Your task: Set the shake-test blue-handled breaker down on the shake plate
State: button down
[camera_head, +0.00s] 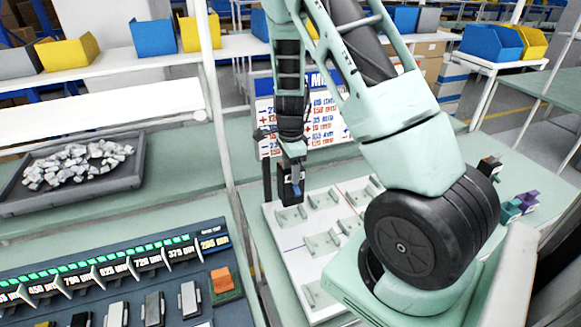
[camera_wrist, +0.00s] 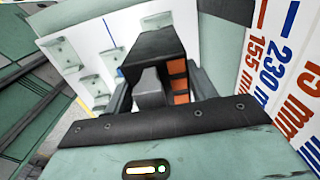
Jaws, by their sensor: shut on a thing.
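My gripper (camera_head: 291,182) is shut on a dark breaker (camera_head: 297,187) and holds it over the far left corner of a white plate. A little blue shows on the breaker in the head view. The white plate (camera_head: 287,262) carries several pale grey-green holders in rows, and a blue line. It also shows in the wrist view (camera_wrist: 112,30), beyond the breaker. My arm hides its right part.
A printed sign board (camera_head: 325,118) stands just behind the plate. A dark tray (camera_head: 128,178) of grey pieces lies at left. A console with rocker switches (camera_head: 130,270) is at front left. A post (camera_head: 215,100) rises left of the plate. Small coloured parts (camera_head: 518,205) lie at right.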

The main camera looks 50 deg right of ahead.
aim_at(291, 189)
jog(key=shift+f+b, duration=1.6)
jog(key=shift+f, duration=0.75)
jog(key=shift+f+b, duration=1.1)
jog(key=shift+f, duration=0.8)
jog(key=shift+c, duration=2)
grip_release()
jog(key=shift+r, duration=0.15)
notch_tip(291, 189, up, 17)
jog(key=shift+f+b, duration=0.2)
jog(key=shift+b, duration=0.8)
jog(key=shift+r, duration=0.35)
jog(key=shift+s, duration=0.1)
